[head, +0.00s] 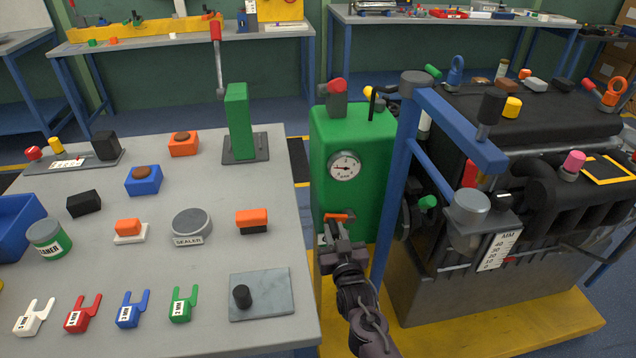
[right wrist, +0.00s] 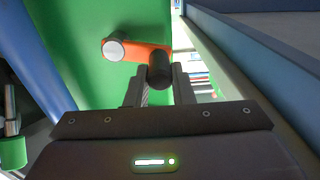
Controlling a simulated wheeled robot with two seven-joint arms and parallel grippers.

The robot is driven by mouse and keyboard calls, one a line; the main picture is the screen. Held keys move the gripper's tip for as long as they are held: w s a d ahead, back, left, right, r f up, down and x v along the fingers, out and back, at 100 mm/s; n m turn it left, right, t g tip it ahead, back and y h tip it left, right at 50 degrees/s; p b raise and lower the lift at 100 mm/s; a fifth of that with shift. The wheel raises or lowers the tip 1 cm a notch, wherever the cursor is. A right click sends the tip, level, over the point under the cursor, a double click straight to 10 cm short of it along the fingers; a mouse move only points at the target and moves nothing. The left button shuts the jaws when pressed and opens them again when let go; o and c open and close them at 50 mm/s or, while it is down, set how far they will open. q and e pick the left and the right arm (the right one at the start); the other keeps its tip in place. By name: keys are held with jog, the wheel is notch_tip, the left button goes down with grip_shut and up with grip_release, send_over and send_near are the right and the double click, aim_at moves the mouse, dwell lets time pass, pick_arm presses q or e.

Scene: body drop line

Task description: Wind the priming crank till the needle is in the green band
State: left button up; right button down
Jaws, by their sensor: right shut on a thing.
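The priming crank (head: 337,216) is a short orange arm low on the front of the green housing (head: 325,130). In the right wrist view the orange crank (right wrist: 135,52) has a pale round hub at its left end and a dark handle (right wrist: 158,72) at its right end. My right gripper (head: 338,243) is shut on that handle, one finger on each side. The white round gauge (head: 345,166) sits above the crank. Its red needle points toward the left of the dial; a green band is too small to make out. My left gripper is out of view.
A blue post and arm (head: 407,150) stands close to the right of my right arm, with the dark engine (head: 490,230) behind it on a yellow base. The grey table (head: 215,275) at left holds several forks, blocks and tins.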

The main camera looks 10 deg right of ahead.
jog(key=shift+h, duration=0.3)
jog(key=d+p, duration=0.1)
jog(key=d+r, duration=0.1)
jog(key=d, duration=0.1)
jog(key=d+r+p, duration=0.1)
jog(key=d, duration=0.1)
jog(key=shift+s+d+r+p, duration=0.1)
jog(key=shift+s+r+p, duration=0.15)
jog(key=shift+p, duration=0.1)
jog(key=c, duration=1.7)
grip_release()
jog(key=shift+d+f, duration=0.15)
jog(key=shift+d, duration=0.05)
jog(key=o, duration=0.4)
jog(key=shift+w, duration=0.2)
pick_arm(q)
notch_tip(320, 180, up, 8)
jog(key=p, duration=0.4)
pick_arm(e)
jog(key=s, duration=0.7)
jog(key=shift+a+r, duration=0.3)
jog(key=shift+r, duration=0.1)
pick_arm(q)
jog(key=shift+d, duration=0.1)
